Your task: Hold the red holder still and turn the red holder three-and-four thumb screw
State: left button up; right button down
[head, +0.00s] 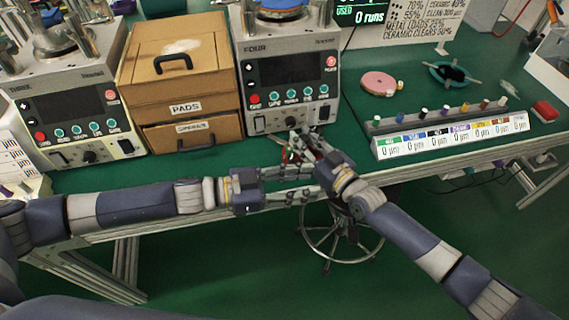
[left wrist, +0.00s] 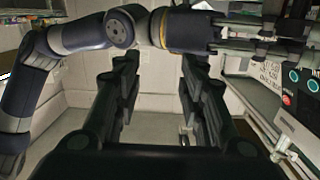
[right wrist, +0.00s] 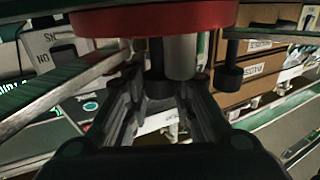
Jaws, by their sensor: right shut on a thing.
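The red holder shows in the right wrist view as a wide red disc (right wrist: 155,18) close above my right fingers, with a pale post and dark knobs under it. My right gripper (right wrist: 165,92) is shut on a part of it below the disc; which part is hard to tell. In the head view only a small red bit of the holder (head: 284,156) shows beside my right gripper (head: 298,143), at the table's front edge. My left gripper (head: 308,182) is open and empty, just below the right one; its fingers stand apart in the left wrist view (left wrist: 160,95). I cannot tell which knob is screw three-and-four.
Lapping machine FOUR (head: 290,85) stands right behind my right gripper. A wooden drawer box (head: 180,65) and machine THREE (head: 70,100) are further left. A labelled rack (head: 450,135) and a pink disc (head: 378,83) lie right. A stool (head: 335,240) stands below the table edge.

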pick_arm(q)
jog(key=d, duration=0.1)
jog(key=n+t+y, duration=0.6)
jog(key=n+t, duration=0.2)
jog(key=t, duration=0.2)
send_near(289, 161)
jog(key=x, duration=0.8)
jog(key=shift+w+d+f, duration=0.1)
jog(key=shift+w, duration=0.05)
grip_shut()
